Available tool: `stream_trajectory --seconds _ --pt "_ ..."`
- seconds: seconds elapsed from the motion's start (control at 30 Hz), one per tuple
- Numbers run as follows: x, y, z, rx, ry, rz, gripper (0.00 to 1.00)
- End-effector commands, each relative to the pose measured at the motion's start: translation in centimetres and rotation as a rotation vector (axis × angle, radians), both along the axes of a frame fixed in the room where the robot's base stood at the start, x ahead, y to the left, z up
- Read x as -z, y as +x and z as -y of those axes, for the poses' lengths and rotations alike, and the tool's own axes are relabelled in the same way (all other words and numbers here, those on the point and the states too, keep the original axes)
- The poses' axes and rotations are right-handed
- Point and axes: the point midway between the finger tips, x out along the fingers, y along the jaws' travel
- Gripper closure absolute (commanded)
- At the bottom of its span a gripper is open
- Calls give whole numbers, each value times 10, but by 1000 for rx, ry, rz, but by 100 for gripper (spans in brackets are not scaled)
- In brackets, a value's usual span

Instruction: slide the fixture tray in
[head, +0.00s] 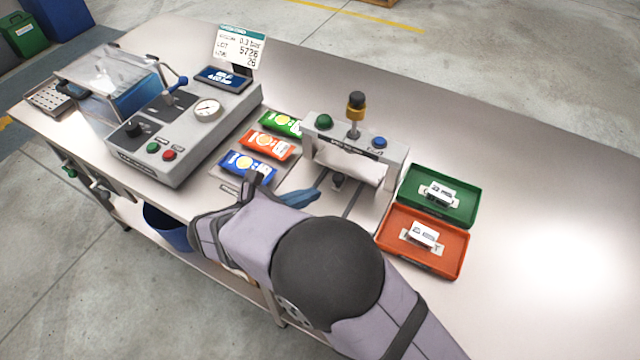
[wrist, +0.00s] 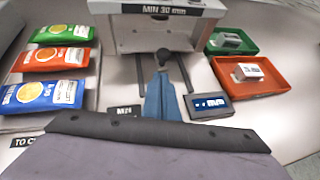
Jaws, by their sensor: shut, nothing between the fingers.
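The press station (head: 310,145) stands mid-bench, with a green and a blue button and a yellow-black knob on top. It also shows in the wrist view (wrist: 207,8). Two dark rails (wrist: 185,78) run out from its opening. A dark round knob (wrist: 163,54) sits at the front of the opening, between the rails; it also shows in the head view (head: 337,181). The fixture tray's body cannot be made out clearly. My gripper (wrist: 162,74) has blue fingers, shut and empty, pointing at the knob from the front. Whether they touch it is unclear.
Green, red and blue packets (wrist: 55,60) lie left of the station. A green tray (head: 470,215) and an orange tray (head: 455,270), each with a white block, are right. A small display box (wrist: 209,105) sits right of my fingers. A gauge machine (head: 190,155) stands left.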

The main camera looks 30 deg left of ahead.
Motion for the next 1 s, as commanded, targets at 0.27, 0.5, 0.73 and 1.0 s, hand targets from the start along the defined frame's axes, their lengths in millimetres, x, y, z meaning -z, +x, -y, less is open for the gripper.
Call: stream_trajectory --seconds 0.27,0.5,0.73,1.0 --pt "-25 -46 -14 -4 7 0 100" --pt "-40 -68 -19 -1 4 -1 100" --pt "-44 -74 -20 -1 3 -1 100" --pt "-44 -65 -10 39 18 -17 100"
